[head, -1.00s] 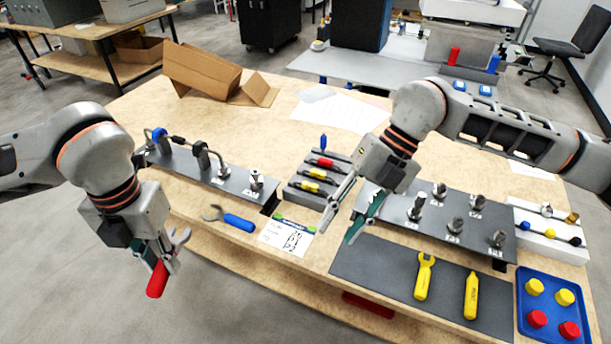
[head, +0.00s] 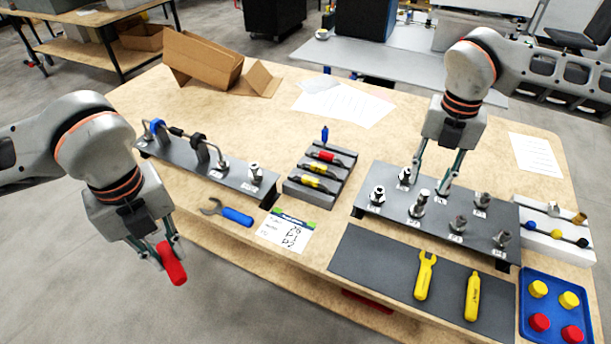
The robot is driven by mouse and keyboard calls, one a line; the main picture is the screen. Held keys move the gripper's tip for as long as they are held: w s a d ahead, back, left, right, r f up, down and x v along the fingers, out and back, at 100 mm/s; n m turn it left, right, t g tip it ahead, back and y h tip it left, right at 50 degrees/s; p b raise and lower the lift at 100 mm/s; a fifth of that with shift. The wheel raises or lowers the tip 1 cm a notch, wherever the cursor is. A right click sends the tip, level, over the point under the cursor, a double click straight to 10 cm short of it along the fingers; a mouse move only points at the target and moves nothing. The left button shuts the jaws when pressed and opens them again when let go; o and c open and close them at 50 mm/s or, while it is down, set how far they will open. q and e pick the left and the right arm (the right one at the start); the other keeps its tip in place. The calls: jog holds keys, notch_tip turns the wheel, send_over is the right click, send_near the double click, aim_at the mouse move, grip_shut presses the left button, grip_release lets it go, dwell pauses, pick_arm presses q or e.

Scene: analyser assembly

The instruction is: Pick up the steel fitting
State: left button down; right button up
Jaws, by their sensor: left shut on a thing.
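Several steel fittings stand upright on a grey plate (head: 400,218) at the right of the table; one steel fitting (head: 443,187) is in the back row near the middle. My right gripper (head: 432,174) points down over that back row with its fingers apart. Its fingertips are beside the fittings, and I cannot tell whether they touch any. Another fitting (head: 405,177) is by its left finger. My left gripper (head: 160,255) is shut on a red-handled tool (head: 172,263), held off the table's left front edge. The tool's head is mostly hidden.
A grey plate (head: 215,172) with bent tubes and a fitting is at the left. A rack (head: 318,178) of screwdriver-like tools stands mid-table. A blue-handled wrench (head: 228,213), yellow tools on a dark mat (head: 380,262) and a blue tray (head: 555,285) lie in front.

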aim_at(426, 191)
jog(key=f, duration=0.3)
jog(key=d+f, duration=0.1)
jog(key=f, duration=0.1)
jog(key=shift+w+f+p, duration=0.15)
jog(key=shift+w+p, duration=0.1)
jog(key=shift+p, duration=0.05)
jog(key=shift+a+f, duration=0.1)
jog(key=shift+f, duration=0.3)
grip_shut()
